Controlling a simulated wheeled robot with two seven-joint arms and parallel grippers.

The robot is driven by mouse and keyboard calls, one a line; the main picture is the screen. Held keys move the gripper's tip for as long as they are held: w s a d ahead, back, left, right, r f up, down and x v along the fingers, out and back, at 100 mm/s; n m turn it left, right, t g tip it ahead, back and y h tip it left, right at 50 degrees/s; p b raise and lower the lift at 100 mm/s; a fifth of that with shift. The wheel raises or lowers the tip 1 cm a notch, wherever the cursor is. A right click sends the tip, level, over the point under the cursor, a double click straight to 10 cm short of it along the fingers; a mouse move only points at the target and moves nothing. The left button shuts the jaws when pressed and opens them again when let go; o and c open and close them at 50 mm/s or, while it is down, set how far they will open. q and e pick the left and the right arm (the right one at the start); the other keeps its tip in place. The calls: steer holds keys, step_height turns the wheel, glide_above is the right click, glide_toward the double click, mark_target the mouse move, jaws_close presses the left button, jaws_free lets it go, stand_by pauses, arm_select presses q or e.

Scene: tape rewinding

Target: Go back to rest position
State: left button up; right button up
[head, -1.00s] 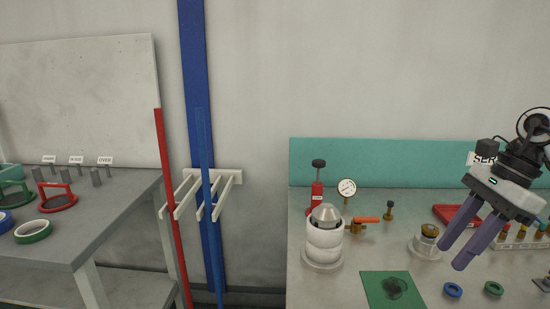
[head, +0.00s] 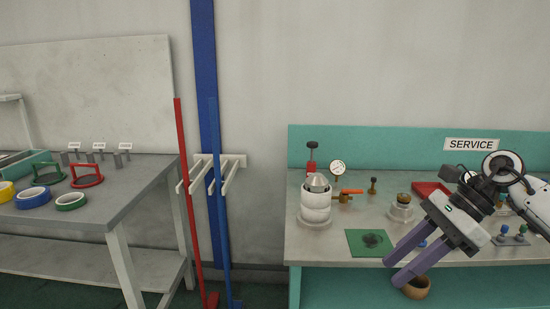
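My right gripper (head: 394,272) reaches in from the right, in front of the front edge of the service bench (head: 330,250). Its two purple fingers point down and left, with a gap between them and nothing seen in it. It is clear of the white stack with a metal cone (head: 316,207) and of the green mat (head: 356,243) on the bench. The gripper and arm hide part of the bench's right side. My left gripper is not in view.
A grey table (head: 140,190) at left carries blue (head: 33,199), green (head: 70,203) and yellow tape rolls. Red (head: 188,200) and blue poles stand by a white wall rack (head: 236,160). A brown bowl (head: 418,289) sits below the bench top, partly behind the gripper.

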steer(key=s+a+f+m+t+y, duration=0.1)
steer(key=s+a+m+t+y, duration=0.1)
steer(key=a+m+y, duration=0.6)
steer(key=s+a+f+m+t+y, duration=0.2)
steer(key=a+m+y, duration=0.15)
steer(key=a, duration=0.85)
steer(key=s+d+f+m+t+h, duration=0.1)
steer(key=d+f+m+t+h, duration=0.45)
steer(key=m, duration=0.85)
steer(key=s+d+f+m+t+h, duration=0.1)
steer(key=d+f+m+t+h, duration=0.2)
steer(key=f+m+t+h, duration=0.7)
steer(key=s+d+f+m+g, duration=0.1)
steer(key=s+f+m+g, duration=0.4)
steer(key=s+f+m, duration=0.2)
steer(key=s+d+f+m+g+h, duration=0.1)
steer(key=s+d+f+m+g, duration=0.1)
steer(key=s+f+m+g, duration=0.4)
steer(key=s+f+m, duration=0.2)
steer(key=s+f, duration=0.2)
steer(key=s, duration=0.1)
steer(key=shift+s+d, duration=0.3)
steer(key=shift+m, duration=0.25)
